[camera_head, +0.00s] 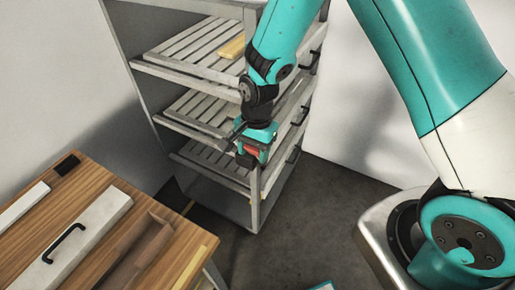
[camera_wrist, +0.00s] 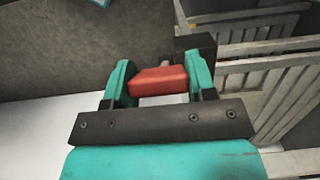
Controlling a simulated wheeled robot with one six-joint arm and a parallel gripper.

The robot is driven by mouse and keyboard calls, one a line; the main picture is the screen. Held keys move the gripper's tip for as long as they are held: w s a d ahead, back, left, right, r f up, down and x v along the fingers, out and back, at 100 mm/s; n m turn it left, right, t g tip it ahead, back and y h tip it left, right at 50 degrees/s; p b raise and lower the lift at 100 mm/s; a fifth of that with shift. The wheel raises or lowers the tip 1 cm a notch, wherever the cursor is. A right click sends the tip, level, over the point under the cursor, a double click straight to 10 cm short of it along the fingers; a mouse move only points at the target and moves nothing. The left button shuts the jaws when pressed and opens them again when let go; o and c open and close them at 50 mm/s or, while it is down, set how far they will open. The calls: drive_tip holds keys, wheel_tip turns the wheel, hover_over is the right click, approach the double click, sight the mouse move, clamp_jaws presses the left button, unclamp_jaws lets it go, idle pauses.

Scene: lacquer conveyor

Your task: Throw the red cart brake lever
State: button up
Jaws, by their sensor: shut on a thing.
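The red brake lever (camera_wrist: 158,81) lies between the two teal fingers of my gripper (camera_wrist: 160,84) in the wrist view. A dark block (camera_wrist: 194,50) sits just behind the lever's right end. In the head view the red lever (camera_head: 252,151) shows at the front post of the grey slatted cart (camera_head: 256,205), with my gripper (camera_head: 254,143) shut on it from above. The lever's pivot is mostly hidden by my gripper.
The cart has several slatted shelves with black handles, and a yellow piece (camera_head: 232,47) lies on an upper one. Dark floor (camera_head: 300,215) is clear right of the cart.

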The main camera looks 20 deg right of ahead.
drive_tip(key=o, duration=1.3)
drive_tip(key=r+b, duration=0.1)
drive_tip(key=r, duration=0.4)
drive_tip(key=w+d+r+b, duration=0.1)
drive_tip(key=r, duration=0.5)
drive_tip(key=r+b, duration=0.1)
drive_tip(key=r, duration=0.5)
drive_tip(key=shift+w+d+r, duration=0.15)
drive_tip(key=shift+w+d, duration=0.1)
drive_tip(key=shift+d, duration=0.1)
